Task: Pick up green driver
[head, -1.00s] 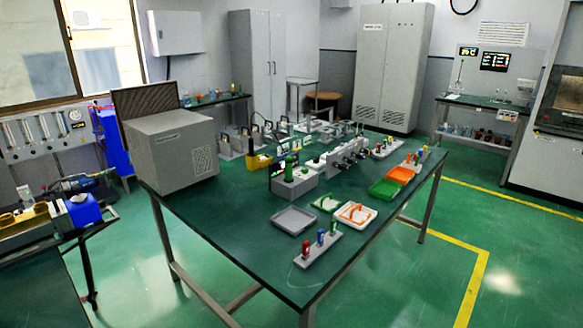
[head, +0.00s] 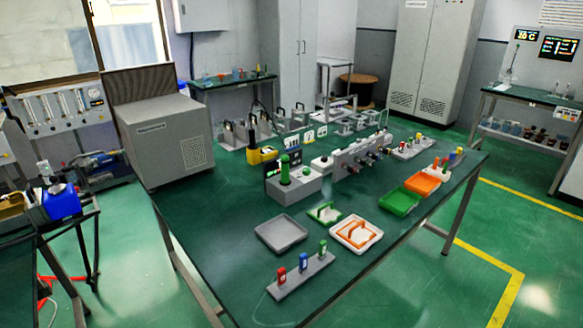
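A grey rack (head: 290,281) stands near the front edge of the green-topped table (head: 213,256). It holds a red-handled driver (head: 282,275), a blue-handled driver (head: 304,261) and a green-handled driver (head: 323,248), all upright. The green one is at the right end of the rack. Neither of my grippers is in view.
Green (head: 399,201) and orange (head: 422,183) trays sit right. A large grey box (head: 165,135) stands at the back left. Floor is free right of the table.

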